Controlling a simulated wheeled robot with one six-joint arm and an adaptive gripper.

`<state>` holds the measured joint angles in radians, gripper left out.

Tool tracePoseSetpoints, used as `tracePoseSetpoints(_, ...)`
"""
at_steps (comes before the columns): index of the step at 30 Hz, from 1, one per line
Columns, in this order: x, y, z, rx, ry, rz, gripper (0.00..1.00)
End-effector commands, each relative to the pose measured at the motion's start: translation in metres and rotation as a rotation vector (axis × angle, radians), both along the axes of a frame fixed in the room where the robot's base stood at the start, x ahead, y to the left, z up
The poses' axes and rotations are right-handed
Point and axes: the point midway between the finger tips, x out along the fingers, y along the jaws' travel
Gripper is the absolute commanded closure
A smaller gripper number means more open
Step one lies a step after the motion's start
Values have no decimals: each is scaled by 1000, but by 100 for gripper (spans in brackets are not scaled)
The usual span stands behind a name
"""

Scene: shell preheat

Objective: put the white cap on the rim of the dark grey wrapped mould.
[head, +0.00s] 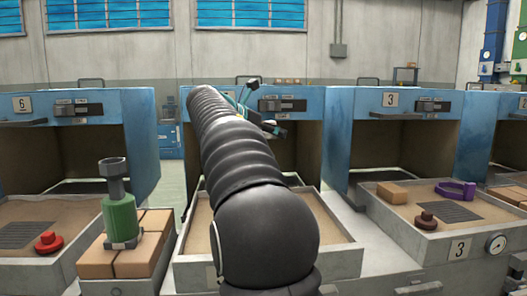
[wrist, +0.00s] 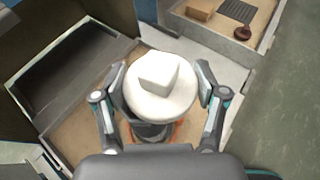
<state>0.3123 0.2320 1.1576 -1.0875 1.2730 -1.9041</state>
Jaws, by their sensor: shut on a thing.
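The white cap (wrist: 158,96), a round disc with a block-shaped knob on top, is between the two fingers of my gripper (wrist: 161,84) in the wrist view. My gripper is shut on it from both sides. Beneath the cap shows part of a dark grey body (wrist: 150,132), likely the mould, with orange (wrist: 181,129) beside it. The cap hides its rim, so I cannot tell whether cap and rim touch. In the head view my arm hides the cap and mould, and only bits of my gripper (head: 264,120) show.
The middle sand tray (head: 340,238) lies in front of an open blue oven (head: 310,107). To the left, a green cylinder (head: 120,220) stands on bricks beside a red knobbed piece (head: 48,242). The right tray (head: 420,237) holds a brick (head: 392,193), a brown piece (head: 426,220) and a purple ring (head: 456,190).

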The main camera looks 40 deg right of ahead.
Motion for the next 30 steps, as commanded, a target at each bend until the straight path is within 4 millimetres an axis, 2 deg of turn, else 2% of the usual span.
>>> tracePoseSetpoints(3,20,-5,-12,0,2,1,63)
tracePoseSetpoints(9,35,-8,-21,-1,0,3,63)
tracePoseSetpoints(19,36,-7,-59,-1,1,6,63)
tracePoseSetpoints(30,36,-7,-62,-1,0,5,63)
